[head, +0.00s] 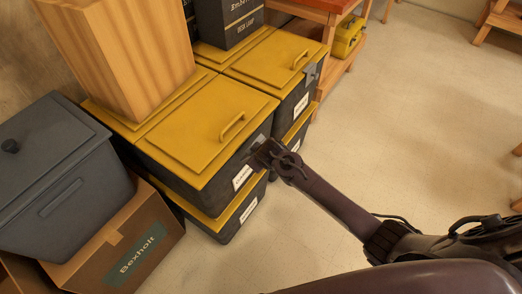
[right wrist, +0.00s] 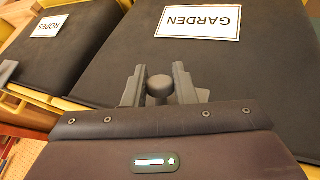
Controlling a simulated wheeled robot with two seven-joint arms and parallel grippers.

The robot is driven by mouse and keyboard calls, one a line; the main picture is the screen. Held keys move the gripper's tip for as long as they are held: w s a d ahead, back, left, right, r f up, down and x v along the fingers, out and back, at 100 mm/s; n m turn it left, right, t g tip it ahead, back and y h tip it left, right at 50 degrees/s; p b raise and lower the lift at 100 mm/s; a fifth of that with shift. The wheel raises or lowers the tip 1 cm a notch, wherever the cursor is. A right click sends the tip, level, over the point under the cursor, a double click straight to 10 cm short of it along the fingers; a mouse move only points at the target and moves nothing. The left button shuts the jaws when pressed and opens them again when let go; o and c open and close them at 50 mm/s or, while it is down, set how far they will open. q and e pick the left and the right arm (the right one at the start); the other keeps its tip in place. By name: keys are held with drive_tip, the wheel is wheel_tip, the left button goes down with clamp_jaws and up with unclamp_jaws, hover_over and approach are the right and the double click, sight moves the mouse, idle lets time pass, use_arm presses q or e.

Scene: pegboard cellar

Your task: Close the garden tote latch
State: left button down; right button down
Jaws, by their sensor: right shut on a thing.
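The garden tote is a dark box with a yellow lid (head: 215,120), on top of another tote. Its white GARDEN label (right wrist: 199,21) reads upside down in the right wrist view. My right gripper (head: 262,154) is at the tote's front, just below the lid edge. In the right wrist view its fingers (right wrist: 157,92) are closed around a dark grey rounded latch end (right wrist: 159,86). In the head view a grey piece of the latch (head: 257,141) shows beside the gripper; the rest is hidden, so its angle is unclear. My left gripper is not in view.
The ROPES tote (head: 286,112) stands beside it with a grey latch (head: 310,74). A wooden block (head: 125,50) sits on the yellow lids. A grey bin (head: 60,180) rests on a Bexholt carton (head: 125,240) at left.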

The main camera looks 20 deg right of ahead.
sight(251, 145)
drive_tip(key=shift+w+a+r+n+g+h+p, duration=0.2)
drive_tip(key=shift+r+g+h+p, duration=0.2)
drive_tip(key=shift+g, duration=0.15)
drive_tip(key=shift+w+a+r+n+g+h+p, duration=0.1)
drive_tip(key=shift+w+r+g+h+p, duration=0.15)
drive_tip(key=shift+r+g+h, duration=0.25)
drive_tip(key=shift+w+a+r+n+g+h+b, duration=0.15)
drive_tip(key=shift+w+a+n+g+h+b, duration=0.1)
drive_tip(key=shift+g+h, duration=0.4)
drive_tip(key=shift+w+a+r+n+g+h+b, duration=0.15)
drive_tip(key=shift+w+g+h+b, duration=0.15)
drive_tip(key=shift+g, duration=0.6)
drive_tip(key=shift+s, duration=0.15)
drive_tip(key=c, duration=1.3)
unclamp_jaws()
drive_tip(key=shift+o, duration=0.2)
drive_tip(key=v, duration=0.7)
drive_tip(key=shift+a+r+p, duration=0.25)
drive_tip(key=shift+r+p, duration=0.1)
